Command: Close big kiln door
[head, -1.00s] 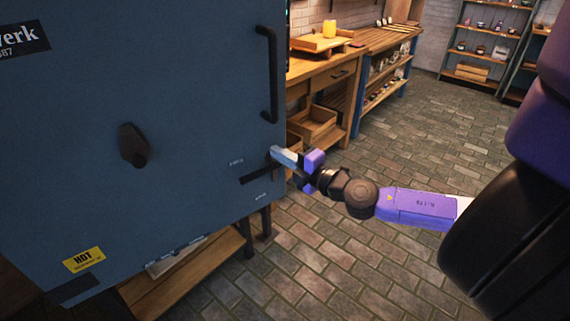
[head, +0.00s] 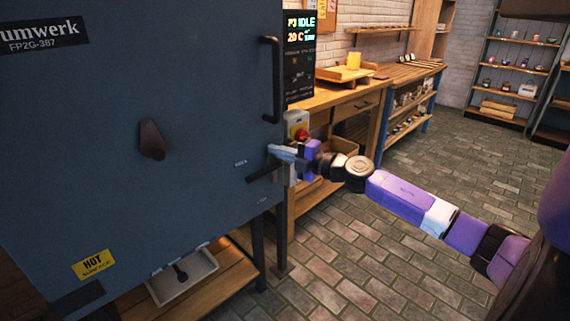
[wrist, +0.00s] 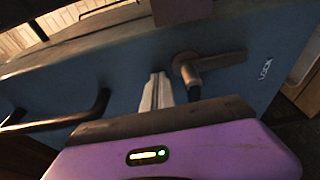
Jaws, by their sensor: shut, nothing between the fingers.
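The big kiln door (head: 90,130) is a large blue-grey panel that fills the left of the head view. It bears a tall dark handle (head: 272,80) near its right edge and a dark lever (head: 262,173) lower down. My gripper (head: 274,150) is shut and empty, at the door's right edge just above the lever. In the wrist view the shut fingertips (wrist: 157,88) are close to the door face (wrist: 120,75), between the lever (wrist: 210,62) and the handle (wrist: 65,122). I cannot tell whether they touch it. Any gap behind the door is hidden.
A lit control panel (head: 300,50) and a red stop button (head: 302,133) stand right of the door. A wooden workbench (head: 330,95) runs behind. A shelf with a tray (head: 184,280) lies below the door.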

